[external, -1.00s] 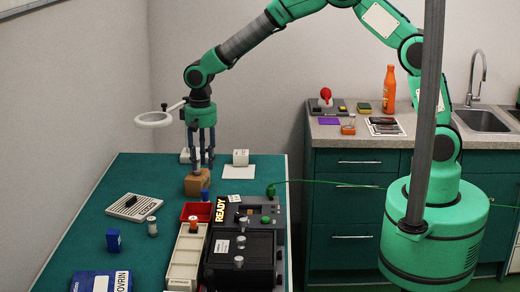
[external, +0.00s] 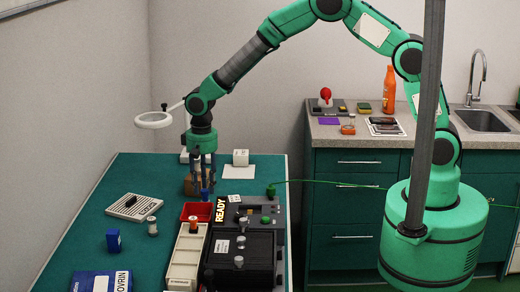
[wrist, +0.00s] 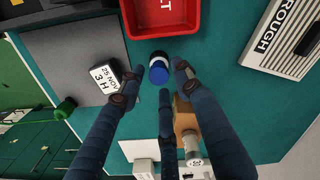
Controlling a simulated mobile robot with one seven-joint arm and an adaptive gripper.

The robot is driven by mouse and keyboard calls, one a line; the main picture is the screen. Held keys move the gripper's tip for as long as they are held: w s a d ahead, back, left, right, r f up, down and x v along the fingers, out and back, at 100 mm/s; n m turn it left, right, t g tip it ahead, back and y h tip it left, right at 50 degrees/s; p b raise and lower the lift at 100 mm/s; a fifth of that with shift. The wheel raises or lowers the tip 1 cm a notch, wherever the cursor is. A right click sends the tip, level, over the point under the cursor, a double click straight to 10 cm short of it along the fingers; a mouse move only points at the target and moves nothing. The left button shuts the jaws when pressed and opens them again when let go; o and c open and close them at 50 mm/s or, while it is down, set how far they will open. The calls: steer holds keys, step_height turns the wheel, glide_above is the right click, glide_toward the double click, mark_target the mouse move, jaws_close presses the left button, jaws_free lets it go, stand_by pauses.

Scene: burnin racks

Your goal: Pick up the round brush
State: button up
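A small upright cylinder with a blue top (wrist: 158,72), a white band and a dark end stands on the green bench top just behind the red bin. It also shows as a blue spot in the external view (external: 205,194). I cannot tell for sure whether it is the round brush; nothing else in view is clearly a brush. My gripper (external: 203,188) points down over it, in front of the wooden block. In the wrist view my gripper's fingers (wrist: 156,86) are spread around the cylinder with gaps, and it holds nothing.
The red bin (external: 183,212) is close in front. A wooden block (wrist: 184,118) is close behind a finger. A dark console (external: 282,240) and a small white lettered block (wrist: 104,77) are beside. A slotted tray (external: 133,207) lies left. The bench's left part has free room.

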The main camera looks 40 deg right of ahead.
mark_target(205, 191)
steer(key=shift+f, duration=0.1)
steer(key=shift+f+b, duration=0.55)
steer(key=shift+f, duration=1.95)
steer(key=shift+s, duration=0.1)
jaws_close()
